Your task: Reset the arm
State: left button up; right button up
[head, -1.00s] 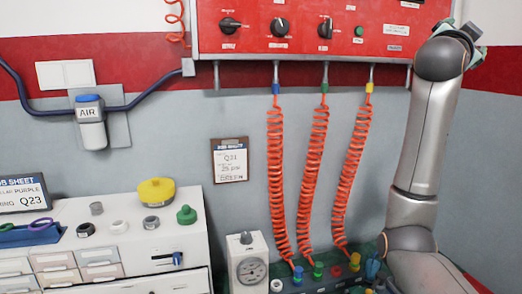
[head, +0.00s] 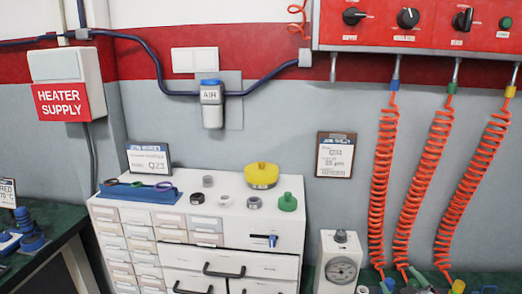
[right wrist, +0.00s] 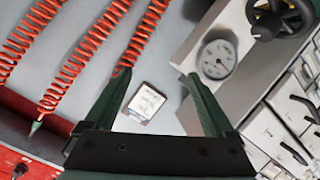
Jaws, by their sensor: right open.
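My right gripper (right wrist: 160,68) shows in the right wrist view, its two green fingers spread wide with nothing between the tips. A wall sheet marked Q21 (right wrist: 145,103) shows beyond the gap between the fingers. I cannot make out my right arm clearly in the head view. My left gripper is in neither view.
A white drawer cabinet (head: 225,228) stands against the wall with a yellow-capped part (head: 261,176) and small rings on top. A dial gauge (head: 340,270) stands right of it. Orange coiled hoses (head: 383,190) hang from the red panel (head: 420,30). A heater supply box (head: 65,85) is at left.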

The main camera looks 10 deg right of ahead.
jog(key=s+a+f+n+g+y, duration=0.1)
jog(key=s+a+f+g+y, duration=0.1)
jog(key=s+a+f, duration=0.4)
jog(key=s+a+f+n+g+y, duration=0.1)
jog(key=s+a+f+g+y, duration=0.1)
jog(key=s+f, duration=0.8)
jog(key=s+a+f+n+g+y, duration=0.1)
jog(key=s+a+f+g+y, duration=0.1)
jog(key=s+a+f, duration=0.5)
jog(key=s+a+r+m+t, duration=0.1)
jog(key=a+m, duration=0.3)
jog(key=a, duration=0.4)
jog(key=shift+s+a+r+m+t, duration=0.3)
jog(key=shift+s+r+m, duration=0.1)
jog(key=shift+r, duration=0.05)
